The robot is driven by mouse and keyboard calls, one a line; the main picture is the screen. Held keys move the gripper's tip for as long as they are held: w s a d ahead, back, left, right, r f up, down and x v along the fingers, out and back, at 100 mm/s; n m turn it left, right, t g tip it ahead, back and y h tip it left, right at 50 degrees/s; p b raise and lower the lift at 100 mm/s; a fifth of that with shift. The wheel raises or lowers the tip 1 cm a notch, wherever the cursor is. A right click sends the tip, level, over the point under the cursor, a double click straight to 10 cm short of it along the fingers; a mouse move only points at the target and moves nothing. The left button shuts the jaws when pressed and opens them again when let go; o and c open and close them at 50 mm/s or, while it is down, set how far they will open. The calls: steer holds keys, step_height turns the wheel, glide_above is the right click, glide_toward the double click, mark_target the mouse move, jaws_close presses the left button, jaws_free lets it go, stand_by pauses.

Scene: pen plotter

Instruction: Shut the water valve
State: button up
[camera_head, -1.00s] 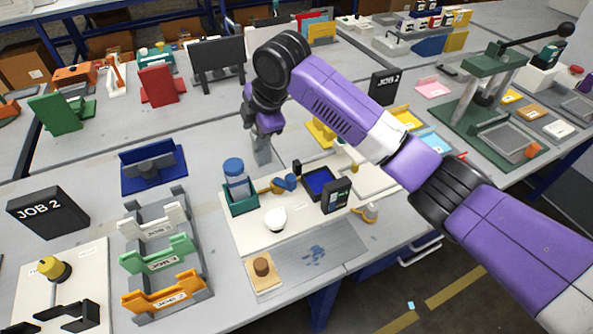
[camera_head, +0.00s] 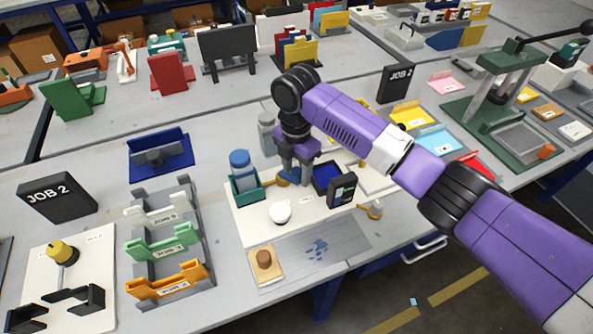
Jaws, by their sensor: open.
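The likely water valve is a small brass fitting (camera_head: 281,182) with a blue part, on the white board (camera_head: 243,228) in the middle of the near table. My gripper (camera_head: 296,178) points down over it, with the fingers at the blue part. The fingers hide much of the valve, and I cannot tell whether they touch it. My gripper is open. Blue water-like drops (camera_head: 316,248) lie on the grey plate (camera_head: 345,233) in front.
A blue-capped bottle in a green holder (camera_head: 246,190) stands close left of my gripper. A dark blue tray (camera_head: 327,176) and a black device (camera_head: 341,190) stand close right. A white round knob (camera_head: 280,212) sits in front, and a grey bottle (camera_head: 267,135) behind.

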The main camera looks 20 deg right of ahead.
steer(key=shift+f, duration=0.35)
jaws_close()
